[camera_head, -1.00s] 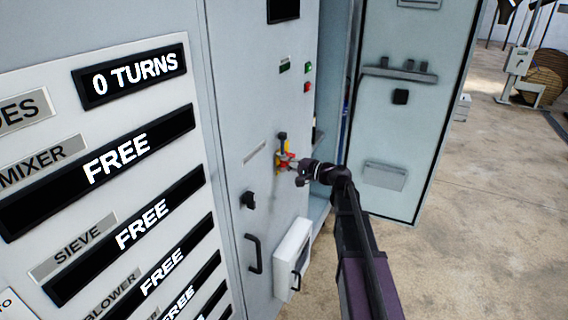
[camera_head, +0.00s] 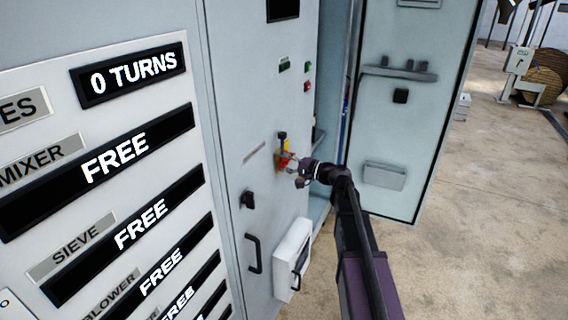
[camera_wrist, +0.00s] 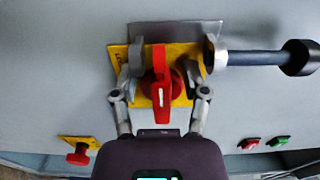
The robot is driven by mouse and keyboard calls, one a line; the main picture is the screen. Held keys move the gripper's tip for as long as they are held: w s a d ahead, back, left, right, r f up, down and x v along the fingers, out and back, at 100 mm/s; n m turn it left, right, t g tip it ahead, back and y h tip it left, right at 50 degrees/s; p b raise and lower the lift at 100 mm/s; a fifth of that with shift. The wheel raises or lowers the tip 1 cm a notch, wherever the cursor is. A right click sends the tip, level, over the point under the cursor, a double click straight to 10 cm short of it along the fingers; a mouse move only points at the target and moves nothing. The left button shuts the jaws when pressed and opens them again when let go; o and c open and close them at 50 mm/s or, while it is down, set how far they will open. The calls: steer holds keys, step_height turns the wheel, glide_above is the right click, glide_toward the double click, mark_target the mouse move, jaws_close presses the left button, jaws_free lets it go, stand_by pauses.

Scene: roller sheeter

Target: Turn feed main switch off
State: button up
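A red rotary switch handle (camera_wrist: 160,82) stands on a yellow plate (camera_wrist: 120,52) on the grey cabinet front. In the wrist view the handle's long axis runs up and down the picture. Lettering on the plate is too small to read. My gripper (camera_wrist: 162,74) is open, with one finger on each side of the red handle and a gap visible on both sides. In the head view my gripper (camera_head: 293,164) is at the yellow and red switch (camera_head: 284,158) and partly covers it. Whether a finger touches the handle is not clear.
A grey rod with a black knob (camera_wrist: 300,57) extends right beside the switch. Another red knob (camera_wrist: 78,155) and red (camera_wrist: 249,143) and green (camera_wrist: 277,141) buttons lie nearby. A white box (camera_head: 291,260) and an open cabinet door (camera_head: 400,130) flank my arm.

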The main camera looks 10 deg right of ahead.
steer(key=shift+s, duration=0.1)
steer(key=shift+s+d, duration=0.3)
steer(key=shift+d, duration=0.1)
steer(key=v, duration=1.1)
stand_by(0.6)
steer(key=s+a+f+n+g+h, duration=0.2)
steer(key=s+a+f+g+h, duration=0.15)
steer(key=a+f, duration=0.35)
steer(key=s+f+n+g+h, duration=0.2)
steer(key=s+f+h, duration=0.3)
steer(key=s, duration=0.3)
steer(key=s+a+f+n+g+h, duration=0.1)
steer(key=s+f+n+g+h, duration=0.2)
steer(key=s+f+g+h, duration=0.2)
steer(key=s+f+h, duration=0.1)
steer(key=s, duration=0.2)
steer(key=shift+s+f, duration=0.25)
steer(key=shift+s, duration=0.05)
steer(key=shift+a, duration=0.1)
stand_by(1.5)
